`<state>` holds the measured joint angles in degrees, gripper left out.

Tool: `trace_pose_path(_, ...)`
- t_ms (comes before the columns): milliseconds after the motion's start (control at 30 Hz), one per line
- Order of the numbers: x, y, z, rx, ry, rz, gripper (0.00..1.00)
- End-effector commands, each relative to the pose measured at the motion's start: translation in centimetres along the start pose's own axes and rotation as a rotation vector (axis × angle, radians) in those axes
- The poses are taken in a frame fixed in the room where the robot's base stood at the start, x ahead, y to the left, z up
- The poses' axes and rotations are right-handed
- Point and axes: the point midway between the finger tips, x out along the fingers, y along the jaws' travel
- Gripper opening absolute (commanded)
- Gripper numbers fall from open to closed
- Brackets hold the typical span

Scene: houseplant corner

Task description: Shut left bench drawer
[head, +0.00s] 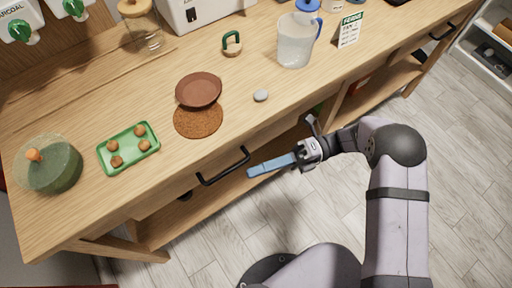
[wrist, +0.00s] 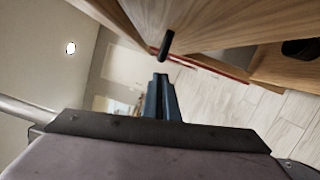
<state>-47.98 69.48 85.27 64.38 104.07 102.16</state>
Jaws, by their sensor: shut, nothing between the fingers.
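The left bench drawer shows mainly by its black bar handle (head: 223,167) on the front of the wooden bench. Its front looks about level with the bench edge in the head view, but I cannot tell whether a small gap remains. My gripper (head: 252,171), with blue fingers, is shut and empty. It is in front of the bench, just off the right end of the handle. In the wrist view the fingertips (wrist: 160,78) point toward the black handle (wrist: 166,44), seen end-on, with a small space between them.
On the bench top are a green tray (head: 128,163), a glass cloche (head: 50,168), a brown saucer (head: 199,90), a cork mat (head: 198,133), a grey stone (head: 261,96) and a pitcher (head: 295,40). A second handle (head: 443,31) is far right. The floor (head: 215,235) in front is clear.

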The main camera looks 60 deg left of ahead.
Motion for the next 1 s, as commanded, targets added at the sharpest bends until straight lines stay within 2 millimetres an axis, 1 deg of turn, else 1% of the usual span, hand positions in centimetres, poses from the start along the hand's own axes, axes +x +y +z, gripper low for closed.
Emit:
trace_pose_path(33, -0.2, 0.4, -0.8, 0.006, -0.002, 0.003, 0.00)
trace_pose_path(133, -0.7, 0.5, -2.6, 0.009, 0.004, 0.007, 0.00)
trace_pose_path(167, -1.5, -0.1, -2.4, 0.002, 0.002, 0.003, 0.00)
trace_pose_path(200, -2.5, -0.2, -2.3, 0.001, 0.002, 0.002, 0.00)
trace_pose_path(400, -6.3, -0.3, -2.5, 0.004, 0.005, 0.004, 0.00)
trace_pose_path(600, -9.1, -0.2, -2.5, 0.004, 0.007, 0.005, 0.00)
trace_pose_path(800, -10.4, 0.0, -2.5, 0.006, 0.008, 0.007, 0.00)
trace_pose_path(1000, -10.6, 0.1, -2.5, 0.007, 0.008, 0.007, 0.00)
